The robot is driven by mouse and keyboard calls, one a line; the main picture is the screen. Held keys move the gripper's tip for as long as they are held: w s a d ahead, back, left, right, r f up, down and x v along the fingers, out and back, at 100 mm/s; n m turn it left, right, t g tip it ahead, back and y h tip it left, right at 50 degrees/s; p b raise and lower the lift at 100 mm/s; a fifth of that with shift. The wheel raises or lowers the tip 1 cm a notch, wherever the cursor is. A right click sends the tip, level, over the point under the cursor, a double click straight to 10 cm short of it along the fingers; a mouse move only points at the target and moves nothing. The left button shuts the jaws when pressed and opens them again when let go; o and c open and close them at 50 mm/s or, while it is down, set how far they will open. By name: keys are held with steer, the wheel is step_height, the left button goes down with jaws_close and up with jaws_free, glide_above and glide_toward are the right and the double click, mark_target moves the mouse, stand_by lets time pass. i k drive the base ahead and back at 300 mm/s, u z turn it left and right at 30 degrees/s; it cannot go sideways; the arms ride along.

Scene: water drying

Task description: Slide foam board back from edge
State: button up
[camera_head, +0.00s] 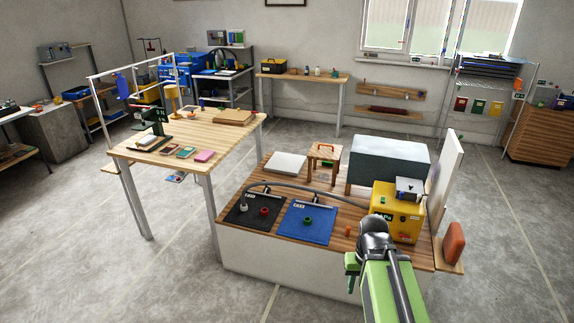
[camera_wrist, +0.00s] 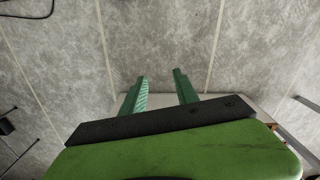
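A flat white board (camera_head: 286,162) lies on the wooden top of the low bench (camera_head: 262,180), at its back left near the edge; it looks most like the foam board. A taller white panel (camera_head: 446,182) stands upright at the bench's right end. My gripper (camera_head: 351,272) is at the front of the bench, well apart from the flat board. In the wrist view its two green fingers (camera_wrist: 161,84) are spread with nothing between them. The wrist view shows mostly floor, and the flat board is not in it.
Beside the flat board are a small wooden stool (camera_head: 325,152) and a large grey block (camera_head: 390,160). A yellow box (camera_head: 397,212), a black mat (camera_head: 252,212) and a blue mat (camera_head: 306,225) fill the front. A taller wooden table (camera_head: 222,137) stands left. Floor is open in front.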

mark_target(289, 164)
steer(key=z, duration=4.35)
steer(key=i, duration=0.1)
steer(key=u, duration=2.85)
steer(key=i, duration=5.05)
steer(key=u, duration=1.45)
steer(key=i, duration=2.25)
steer(key=z, duration=0.05)
